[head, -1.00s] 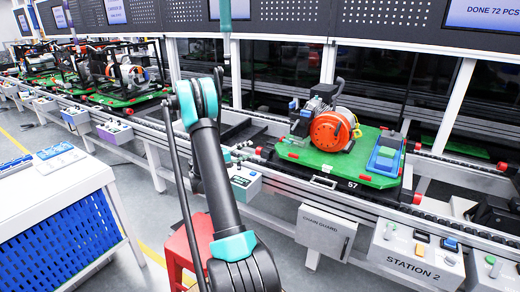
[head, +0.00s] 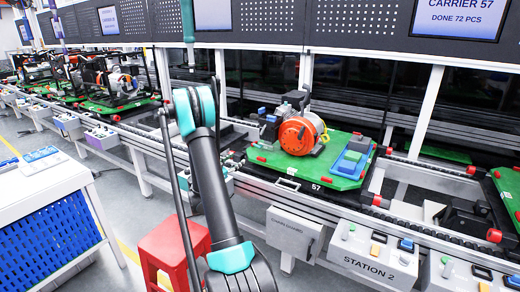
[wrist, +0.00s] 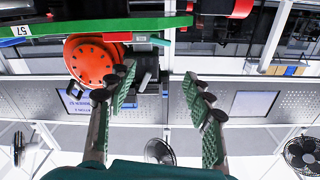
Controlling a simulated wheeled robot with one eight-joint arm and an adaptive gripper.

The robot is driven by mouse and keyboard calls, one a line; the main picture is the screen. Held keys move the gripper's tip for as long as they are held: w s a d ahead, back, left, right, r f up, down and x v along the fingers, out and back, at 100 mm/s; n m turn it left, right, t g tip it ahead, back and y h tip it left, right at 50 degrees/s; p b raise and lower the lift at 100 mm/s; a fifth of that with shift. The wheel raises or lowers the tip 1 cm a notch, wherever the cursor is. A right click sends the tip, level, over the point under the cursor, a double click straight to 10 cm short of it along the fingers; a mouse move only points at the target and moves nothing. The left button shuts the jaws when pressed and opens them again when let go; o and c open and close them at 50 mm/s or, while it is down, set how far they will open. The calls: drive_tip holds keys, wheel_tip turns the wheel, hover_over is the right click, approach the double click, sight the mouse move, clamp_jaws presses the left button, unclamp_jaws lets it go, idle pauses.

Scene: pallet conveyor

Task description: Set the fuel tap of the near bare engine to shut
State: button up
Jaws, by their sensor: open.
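The near bare engine (head: 299,134), with an orange round cover, sits on the green pallet (head: 345,182) marked 57 on the conveyor. In the wrist view, which looks upside down, the engine (wrist: 92,62) appears beyond the left finger, under the green pallet edge (wrist: 150,24). My gripper (wrist: 160,95) is open, its two green-padded fingers apart with nothing between them. The left finger overlaps the engine's edge in that picture; I see no clear contact. The fuel tap cannot be made out in either view. In the head view my arm hides the gripper.
Framed engines (head: 110,80) stand on pallets farther left along the conveyor. Another green pallet (head: 510,190) shows at the right edge. The chain guard box (head: 293,233) and Station 2 button box (head: 372,258) hang in front. A red stool (head: 170,250) and white bench (head: 40,185) stand left.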

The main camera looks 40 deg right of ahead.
sight(256, 146)
drive_tip(key=x, duration=1.7)
drive_tip(key=shift+d, duration=0.2)
drive_tip(key=c, duration=0.9)
drive_tip(key=shift+f+n, duration=0.2)
drive_tip(key=shift+n, duration=1.2)
drive_tip(key=o, duration=0.9)
drive_tip(key=shift+a, duration=0.15)
